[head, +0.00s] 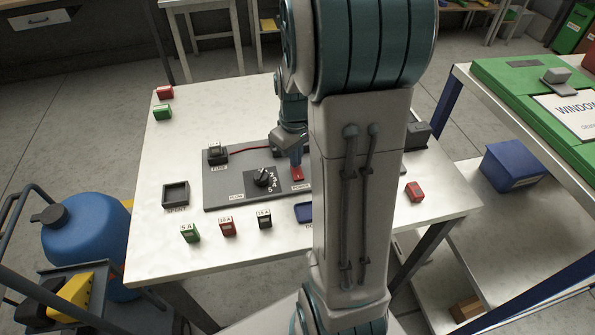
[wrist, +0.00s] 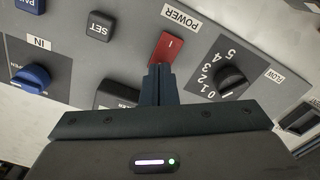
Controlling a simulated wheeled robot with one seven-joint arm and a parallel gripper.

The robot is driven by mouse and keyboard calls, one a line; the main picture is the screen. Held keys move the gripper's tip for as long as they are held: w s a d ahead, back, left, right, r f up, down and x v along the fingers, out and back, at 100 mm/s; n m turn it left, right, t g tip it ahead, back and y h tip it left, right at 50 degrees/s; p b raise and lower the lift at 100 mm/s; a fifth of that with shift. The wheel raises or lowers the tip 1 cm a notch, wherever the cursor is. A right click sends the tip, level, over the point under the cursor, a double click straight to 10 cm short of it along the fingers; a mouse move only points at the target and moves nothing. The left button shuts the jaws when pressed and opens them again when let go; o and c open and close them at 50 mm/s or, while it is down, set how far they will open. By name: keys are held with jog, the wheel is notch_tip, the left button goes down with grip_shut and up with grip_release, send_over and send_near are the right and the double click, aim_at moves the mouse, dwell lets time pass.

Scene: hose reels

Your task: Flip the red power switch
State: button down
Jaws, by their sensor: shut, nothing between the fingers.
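The red power switch (wrist: 167,47) is a rocker on the grey control panel, marked with a white line and labelled POWER in the wrist view. It also shows in the head view (head: 297,174), just below my gripper. My gripper (wrist: 158,72) is shut and empty. Its fingertips are at the near end of the switch in the wrist view; I cannot tell whether they touch it. My arm hides the right part of the grey panel (head: 225,195) in the head view.
A black FLOW dial (wrist: 230,80) sits beside the switch. A SET button (wrist: 99,26) and a blue knob (wrist: 30,77) are on its other side. Fuse blocks, including a green one (head: 190,233), stand along the front of the white table (head: 150,250). A blue tank (head: 90,235) stands at left.

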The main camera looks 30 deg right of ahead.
jog(key=shift+f+b, duration=0.4)
jog(key=shift+f, duration=0.15)
jog(key=shift+r, duration=0.15)
notch_tip(320, 180, up, 7)
jog(key=p, duration=0.5)
jog(key=shift+p, duration=0.3)
dwell(0.5)
